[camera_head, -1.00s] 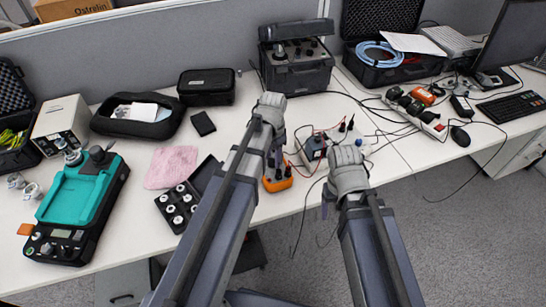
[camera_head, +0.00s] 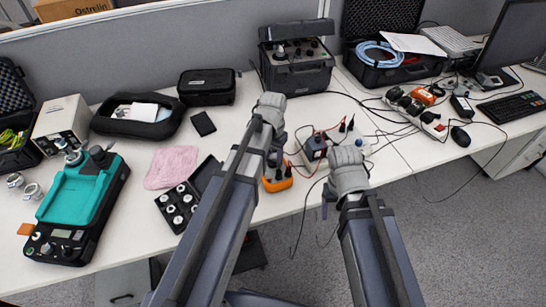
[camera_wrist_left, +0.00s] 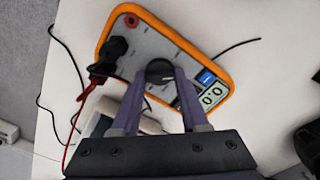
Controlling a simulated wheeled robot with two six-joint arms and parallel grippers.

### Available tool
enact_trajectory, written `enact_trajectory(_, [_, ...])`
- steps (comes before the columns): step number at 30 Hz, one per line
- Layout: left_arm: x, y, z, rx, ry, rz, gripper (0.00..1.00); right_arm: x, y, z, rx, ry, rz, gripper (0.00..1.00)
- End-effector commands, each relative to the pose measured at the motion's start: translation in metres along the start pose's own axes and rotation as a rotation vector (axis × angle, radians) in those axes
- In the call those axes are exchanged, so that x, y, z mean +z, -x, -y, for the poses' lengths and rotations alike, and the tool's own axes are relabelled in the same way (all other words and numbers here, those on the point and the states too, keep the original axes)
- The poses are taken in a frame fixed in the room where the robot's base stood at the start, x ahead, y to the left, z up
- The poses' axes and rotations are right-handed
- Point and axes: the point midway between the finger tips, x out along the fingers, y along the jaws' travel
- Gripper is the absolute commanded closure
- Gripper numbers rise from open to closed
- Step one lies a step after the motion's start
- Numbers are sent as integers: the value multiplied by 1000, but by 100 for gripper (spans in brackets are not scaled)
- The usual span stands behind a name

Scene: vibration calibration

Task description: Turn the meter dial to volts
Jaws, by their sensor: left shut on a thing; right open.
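The orange-edged meter (camera_head: 284,179) lies on the near edge of the bench, partly hidden by my left arm in the head view. The left wrist view shows its grey face (camera_wrist_left: 150,46), black dial (camera_wrist_left: 159,71), a display (camera_wrist_left: 212,95) reading about 0.0 and a blue label (camera_wrist_left: 206,78). My left gripper (camera_wrist_left: 159,77) has its two fingers on either side of the dial and is shut on it. The dial's mark is too small to read. My right gripper (camera_head: 329,200) is open and apart from the meter, near the bench's front edge.
A black plug with a red lead (camera_wrist_left: 112,50) sits in the meter. A small terminal box (camera_head: 315,147) with leads stands close behind my right gripper. An open black case of round weights (camera_head: 178,206) and a pink cloth (camera_head: 172,167) lie left of my left arm.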

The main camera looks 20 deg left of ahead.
Motion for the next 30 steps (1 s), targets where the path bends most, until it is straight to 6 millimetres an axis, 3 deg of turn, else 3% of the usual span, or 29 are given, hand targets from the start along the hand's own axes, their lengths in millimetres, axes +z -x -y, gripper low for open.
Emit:
enact_trajectory(3, [0,0,0,0,-1,0,100,0,0,0,0,0,0,26])
enact_trajectory(4, [0,0,0,0,-1,0,54,0,0,0,0,0,0,26])
enact_trajectory(11, [0,0,0,0,-1,0,28,0,0,0,0,0,0,26])
enact_trajectory(22, [0,3,0,0,-1,0,26,0,3,0,0,0,0,26])
enact_trajectory(30, [0,26,0,0,-1,0,26,2,25,-2,0,0,0,26])
